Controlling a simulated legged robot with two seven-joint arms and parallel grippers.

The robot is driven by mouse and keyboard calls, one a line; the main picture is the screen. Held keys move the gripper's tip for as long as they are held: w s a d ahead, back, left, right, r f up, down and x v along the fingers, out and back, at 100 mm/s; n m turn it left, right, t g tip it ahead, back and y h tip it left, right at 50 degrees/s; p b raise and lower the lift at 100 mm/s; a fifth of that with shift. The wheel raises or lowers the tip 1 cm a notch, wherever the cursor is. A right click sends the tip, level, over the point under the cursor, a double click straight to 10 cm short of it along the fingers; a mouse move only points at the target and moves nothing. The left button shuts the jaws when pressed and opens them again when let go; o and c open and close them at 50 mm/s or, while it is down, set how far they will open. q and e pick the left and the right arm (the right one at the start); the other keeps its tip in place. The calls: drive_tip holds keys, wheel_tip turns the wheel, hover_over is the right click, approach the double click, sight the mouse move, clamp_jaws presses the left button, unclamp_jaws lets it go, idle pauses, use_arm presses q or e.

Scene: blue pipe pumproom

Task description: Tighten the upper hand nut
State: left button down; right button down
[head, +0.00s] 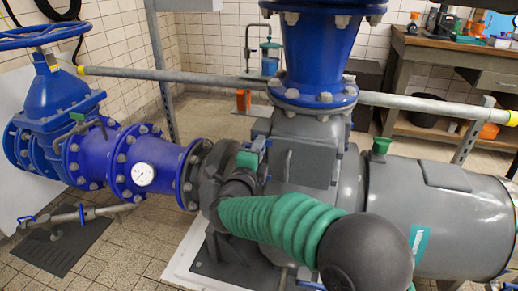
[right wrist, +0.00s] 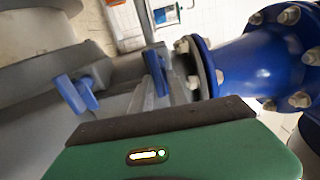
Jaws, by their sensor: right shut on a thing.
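My right arm comes in from the lower right of the head view, with a green ribbed sleeve. Its right gripper (head: 250,158) is at the left side of the grey pump housing, shut on the blue upper hand nut (head: 263,144). In the right wrist view, a blue hand nut (right wrist: 156,72) stands just beyond the middle of the dark edge of my green gripper housing (right wrist: 175,155). Another blue hand nut (right wrist: 76,95) sits to its left on the grey casting, clear of the gripper. My left gripper is not in view.
A blue flanged pipe with a gauge (head: 143,174) runs left from the pump. A blue vertical pipe (head: 318,60) rises above it. A grey motor (head: 440,215) is on the right. A rail (head: 180,75) crosses behind, and a workbench (head: 440,45) stands at the back right.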

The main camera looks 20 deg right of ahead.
drive_tip(key=shift+f, duration=0.35)
drive_tip(key=c, duration=1.5)
unclamp_jaws()
drive_tip(key=shift+s, duration=0.1)
drive_tip(key=shift+r, duration=0.1)
drive_tip(key=shift+r, duration=0.1)
drive_tip(key=p+v, duration=0.4)
drive_tip(key=v, duration=1.2)
drive_tip(key=shift+s+a+p, duration=0.25)
drive_tip(key=shift+s+p, duration=0.05)
drive_tip(key=shift+p, duration=0.1)
